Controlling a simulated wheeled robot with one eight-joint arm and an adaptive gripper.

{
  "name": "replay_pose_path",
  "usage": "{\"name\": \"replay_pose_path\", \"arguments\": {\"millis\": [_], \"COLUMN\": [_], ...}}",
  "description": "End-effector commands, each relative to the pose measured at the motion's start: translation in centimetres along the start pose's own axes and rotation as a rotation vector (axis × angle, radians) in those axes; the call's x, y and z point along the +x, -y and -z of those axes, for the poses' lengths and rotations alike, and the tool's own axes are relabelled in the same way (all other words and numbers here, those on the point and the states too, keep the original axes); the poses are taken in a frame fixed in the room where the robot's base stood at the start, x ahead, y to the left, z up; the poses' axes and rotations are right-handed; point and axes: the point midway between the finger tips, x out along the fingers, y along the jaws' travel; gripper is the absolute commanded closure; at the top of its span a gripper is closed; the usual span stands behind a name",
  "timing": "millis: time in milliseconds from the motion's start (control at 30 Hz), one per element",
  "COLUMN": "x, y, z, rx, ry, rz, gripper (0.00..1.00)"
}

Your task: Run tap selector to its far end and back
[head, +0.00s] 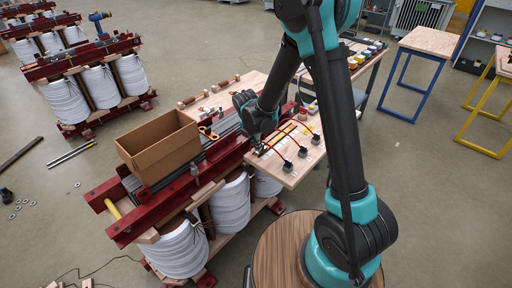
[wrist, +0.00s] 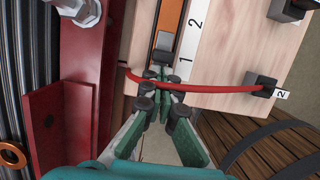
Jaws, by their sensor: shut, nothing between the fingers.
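The tap selector shows in the wrist view as an orange slotted track (wrist: 171,16) on a pale wooden board, with a grey and black slider (wrist: 163,44) at its near end. A white number strip (wrist: 188,48) beside it reads 1 and 2, with 1 closest to the slider. My gripper (wrist: 164,84) is shut and empty, its fingertips just short of the slider; I cannot tell whether they touch it. A red cable (wrist: 208,88) crosses at the fingertips. In the head view my gripper (head: 260,148) is at the board's left edge, and my arm hides part of the board.
Black terminal blocks (head: 303,152) with red cables sit on the board. A dark red beam (wrist: 84,70) runs close on the left. An open cardboard box (head: 158,143) rests on the transformer core. A round wooden top (wrist: 270,150) lies lower right.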

Motion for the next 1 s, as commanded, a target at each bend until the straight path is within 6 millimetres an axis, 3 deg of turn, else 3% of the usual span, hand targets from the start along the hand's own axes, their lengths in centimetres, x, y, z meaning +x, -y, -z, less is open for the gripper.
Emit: {"name": "replay_pose_path", "arguments": {"millis": [233, 367, 800, 1000], "x": [0.1, 0.5, 3.3, 4.4], "y": [0.0, 0.0, 0.1, 0.1], "z": [-0.4, -2.1, -13.4, -17.5], "rx": [0.001, 0.004, 0.006, 0.004], "ry": [0.000, 0.001, 0.001, 0.000], "rz": [0.000, 0.000, 0.000, 0.001], "gripper": [1.00, 1.00, 1.00, 1.00]}}
